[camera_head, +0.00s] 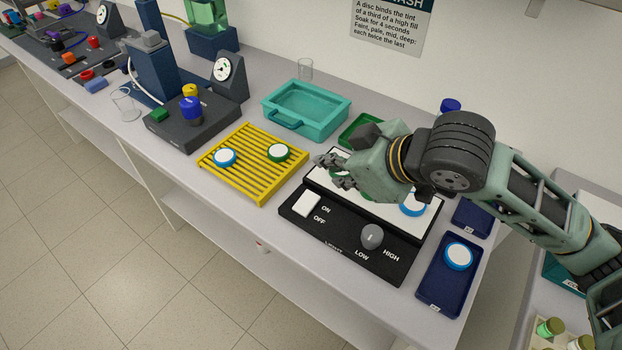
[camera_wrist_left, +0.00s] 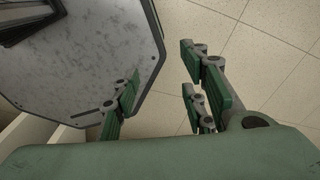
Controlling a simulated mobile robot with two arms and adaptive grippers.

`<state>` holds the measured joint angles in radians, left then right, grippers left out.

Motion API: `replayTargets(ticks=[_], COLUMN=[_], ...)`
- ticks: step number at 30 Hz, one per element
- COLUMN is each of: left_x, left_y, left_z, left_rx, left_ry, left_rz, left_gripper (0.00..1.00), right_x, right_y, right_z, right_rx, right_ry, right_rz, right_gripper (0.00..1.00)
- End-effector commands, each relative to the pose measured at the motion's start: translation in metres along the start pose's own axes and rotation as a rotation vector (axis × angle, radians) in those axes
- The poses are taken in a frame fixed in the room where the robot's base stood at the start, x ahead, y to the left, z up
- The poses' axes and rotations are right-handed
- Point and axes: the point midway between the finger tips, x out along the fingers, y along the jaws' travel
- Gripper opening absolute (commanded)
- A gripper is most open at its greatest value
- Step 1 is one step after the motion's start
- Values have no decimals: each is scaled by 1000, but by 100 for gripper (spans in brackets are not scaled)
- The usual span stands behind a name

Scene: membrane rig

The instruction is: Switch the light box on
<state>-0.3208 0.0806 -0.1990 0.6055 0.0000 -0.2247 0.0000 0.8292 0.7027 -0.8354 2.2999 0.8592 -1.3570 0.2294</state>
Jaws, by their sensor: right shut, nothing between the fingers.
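The light box (camera_head: 330,236) is a black unit with a white top panel, on the bench at centre right of the head view. Its front has a white rocker switch (camera_head: 307,204) beside the words ON and OFF. A grey knob (camera_head: 372,236) sits between LOW and HIGH. I cannot tell which way the rocker is tipped or whether the panel is lit. My right gripper (camera_head: 328,166) is shut and empty, above the panel's far left part, behind and apart from the switch. It and its arm hide part of the panel. My left gripper (camera_wrist_left: 163,100) is open and empty above the floor.
A blue-rimmed disc (camera_head: 412,207) lies on the panel. Left of the box is a yellow slatted rack (camera_head: 262,190) with two discs; behind are a teal tray (camera_head: 341,121) and a green tray (camera_head: 348,132). A dark blue tray (camera_head: 436,289) with a disc stands right.

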Motion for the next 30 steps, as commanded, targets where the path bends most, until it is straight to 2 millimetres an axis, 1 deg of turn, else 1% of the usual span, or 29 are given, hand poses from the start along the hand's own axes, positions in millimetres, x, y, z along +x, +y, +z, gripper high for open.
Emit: replayTargets(ticks=[2,4,8,10,13,17,18,21,25,30], left_x=[-1,-2,-6,-9,-13,-17,-19,-22,-23,-24], left_y=[1,0,-3,-5,-6,-5,-4,-3,-2,-2], left_z=[2,-2,-25,-37,-45,-41,-38,-30,-23,-21], left_rx=[0,0,1,1,1,1,1,1,1,2], left_ry=[-3,4,36,56,67,60,55,43,33,30], left_rz=[1,0,-4,-5,-6,-6,-5,-3,-2,-2], left_gripper=[40,40,40,40,40,40,40,40,40,40], right_x=[6,14,38,54,76,102,106,115,124,127], right_y=[0,0,-1,-1,-1,-1,0,0,0,0], right_z=[0,0,-1,0,-1,0,7,18,26,29], right_rx=[2,3,3,3,2,1,1,1,0,-1], right_ry=[-1,-1,-2,-3,-3,-3,-5,-4,-2,0], right_rz=[-1,-3,-4,-3,-3,-2,-1,-1,0,0], right_gripper=[0,0,0,0,0,0,0,0,0,0])
